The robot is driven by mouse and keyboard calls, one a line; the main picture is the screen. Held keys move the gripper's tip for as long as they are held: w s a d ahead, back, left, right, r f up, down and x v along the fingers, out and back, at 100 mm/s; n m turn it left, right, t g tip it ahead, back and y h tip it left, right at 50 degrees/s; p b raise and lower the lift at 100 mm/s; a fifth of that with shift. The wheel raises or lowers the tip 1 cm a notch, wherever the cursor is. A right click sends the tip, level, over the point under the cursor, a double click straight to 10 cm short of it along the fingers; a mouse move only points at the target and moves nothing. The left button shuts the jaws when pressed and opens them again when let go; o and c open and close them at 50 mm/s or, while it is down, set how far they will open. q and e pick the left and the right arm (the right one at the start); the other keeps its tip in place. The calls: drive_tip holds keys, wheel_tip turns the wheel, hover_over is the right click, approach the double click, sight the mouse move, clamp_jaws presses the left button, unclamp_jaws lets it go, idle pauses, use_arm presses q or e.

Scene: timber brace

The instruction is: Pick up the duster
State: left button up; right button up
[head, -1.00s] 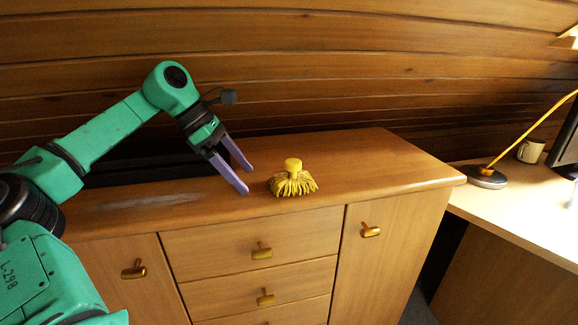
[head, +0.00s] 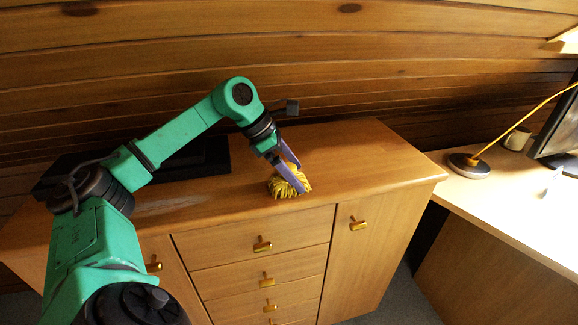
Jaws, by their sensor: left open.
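The yellow duster (head: 275,188) with a fringed head sits on top of the wooden cabinet (head: 350,150), near its front edge. My left gripper (head: 301,179) has its purple fingers open and pointing down at the duster. The fingers overlap the duster in the head view and hide most of its upper knob. I cannot tell whether they touch it. My right gripper does not show.
A black flat box (head: 205,158) lies on the cabinet behind my left arm. The cabinet top right of the duster is clear.

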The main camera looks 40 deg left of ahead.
use_arm(q)
drive_tip(key=shift+w+d+f, duration=0.15)
drive_tip(key=shift+f, duration=0.45)
drive_tip(key=c, duration=1.4)
drive_tip(key=shift+r, duration=0.1)
drive_tip(key=shift+c, duration=0.2)
drive_tip(key=shift+r, duration=0.55)
drive_tip(key=shift+d, duration=0.2)
drive_tip(key=s+d+b, duration=0.1)
drive_tip(key=s+d, duration=0.1)
drive_tip(key=s+d+b, duration=0.2)
drive_tip(key=d, duration=0.1)
drive_tip(key=s+d+b, duration=0.2)
drive_tip(key=d, duration=0.1)
drive_tip(key=shift+f, duration=0.2)
drive_tip(key=s+d, duration=0.4)
drive_tip(key=d, duration=0.2)
drive_tip(key=shift+s+d+r, duration=0.15)
drive_tip(key=shift+d+r, duration=0.05)
drive_tip(key=shift+r, duration=0.15)
